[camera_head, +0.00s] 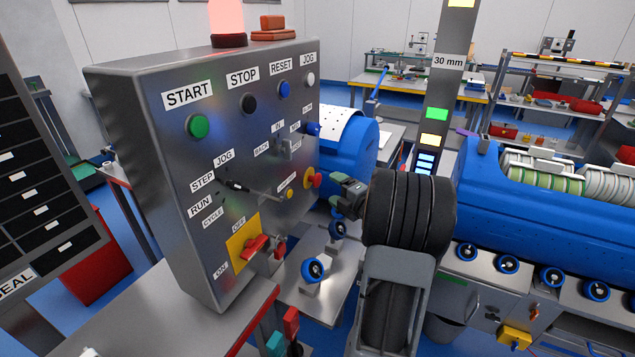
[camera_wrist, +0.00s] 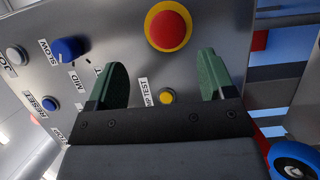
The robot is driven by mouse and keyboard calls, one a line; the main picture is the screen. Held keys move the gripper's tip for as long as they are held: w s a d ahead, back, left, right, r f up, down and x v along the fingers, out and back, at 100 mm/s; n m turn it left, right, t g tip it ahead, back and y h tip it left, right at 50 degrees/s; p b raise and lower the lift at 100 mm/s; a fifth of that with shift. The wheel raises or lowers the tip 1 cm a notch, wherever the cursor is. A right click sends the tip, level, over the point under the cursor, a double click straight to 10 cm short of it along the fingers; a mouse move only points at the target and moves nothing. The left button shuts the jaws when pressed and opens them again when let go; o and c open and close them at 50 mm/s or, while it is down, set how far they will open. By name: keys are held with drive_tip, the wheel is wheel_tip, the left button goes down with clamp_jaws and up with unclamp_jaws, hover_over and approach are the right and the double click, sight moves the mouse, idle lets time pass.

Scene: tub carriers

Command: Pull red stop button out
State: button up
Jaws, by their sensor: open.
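The red stop button (camera_head: 316,181) is a round red mushroom head on a yellow collar, low on the right side of the grey control panel (camera_head: 160,150). In the wrist view the red button (camera_wrist: 168,29) is at the top centre, beyond the fingertips. Whether it is pressed in or out, I cannot tell. My gripper (camera_head: 345,196) is just right of the button in the head view, facing the panel. In the wrist view my gripper (camera_wrist: 163,72) has its two green fingers wide apart with nothing between them, and they appear clear of the button.
A small yellow button (camera_wrist: 167,97) sits close to the red one. A blue selector knob (camera_wrist: 69,49) and blue reset button (camera_wrist: 50,104) are on the same panel. A red rotary switch (camera_head: 257,244) on a yellow plate is below. Blue tubs (camera_head: 345,140) stand behind and right.

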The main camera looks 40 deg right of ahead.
sight(319, 182)
drive_tip(key=w, duration=0.2)
drive_tip(key=w+p, duration=0.1)
drive_tip(key=w, duration=0.2)
drive_tip(key=w+f+p, duration=0.1)
drive_tip(key=w, duration=0.1)
drive_tip(key=shift+w+a, duration=0.25)
drive_tip(key=shift+a, duration=0.15)
